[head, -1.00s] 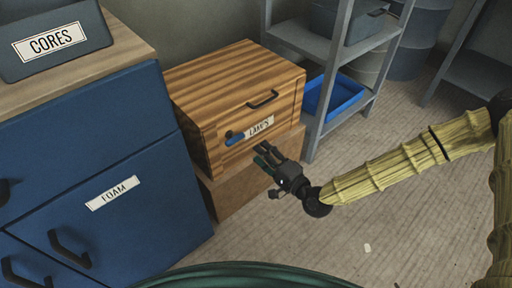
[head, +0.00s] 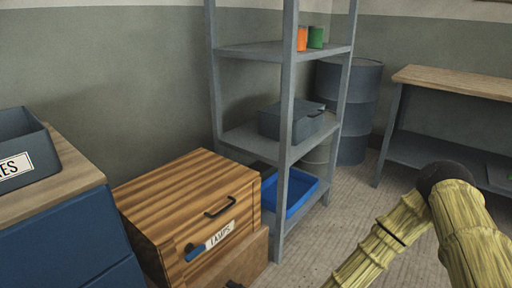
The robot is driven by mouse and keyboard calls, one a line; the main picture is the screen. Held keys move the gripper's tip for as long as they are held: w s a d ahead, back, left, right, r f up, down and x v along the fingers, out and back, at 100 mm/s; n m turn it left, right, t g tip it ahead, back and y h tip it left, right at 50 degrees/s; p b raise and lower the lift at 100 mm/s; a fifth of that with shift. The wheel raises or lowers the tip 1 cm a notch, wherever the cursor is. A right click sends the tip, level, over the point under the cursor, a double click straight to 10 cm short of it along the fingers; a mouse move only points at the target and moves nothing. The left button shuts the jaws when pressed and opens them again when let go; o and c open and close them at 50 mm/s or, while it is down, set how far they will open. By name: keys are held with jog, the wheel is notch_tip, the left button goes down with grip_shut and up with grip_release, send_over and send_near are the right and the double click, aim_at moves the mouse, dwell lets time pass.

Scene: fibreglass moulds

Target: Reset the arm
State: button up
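My arm (head: 400,222), pale yellow and bamboo-like with a dark joint, reaches in from the lower right of the head view and runs down past the bottom edge. No held object shows.
A striped wooden drawer box (head: 190,205) has a dark handle, a blue item on its front and a label reading "LAMPS". A grey shelf rack (head: 288,100) holds a blue tray (head: 292,205). A blue cabinet (head: 65,240) stands left. Carpet between rack and workbench (head: 450,82) looks clear.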

jog(key=s+d+f+n+g+h, duration=0.4)
jog(key=s+d+f+g+h, duration=0.15)
jog(key=s+d+f, duration=0.85)
jog(key=s+d+f+n+g+h, duration=0.25)
jog(key=s+d+h, duration=0.35)
jog(key=s+d, duration=0.8)
notch_tip(320, 180, up, 30)
jog(key=w+d+g+p, duration=0.1)
jog(key=d+p, duration=0.1)
jog(key=p, duration=2.8)
jog(key=shift+h, duration=0.35)
jog(key=shift+w+r, duration=0.1)
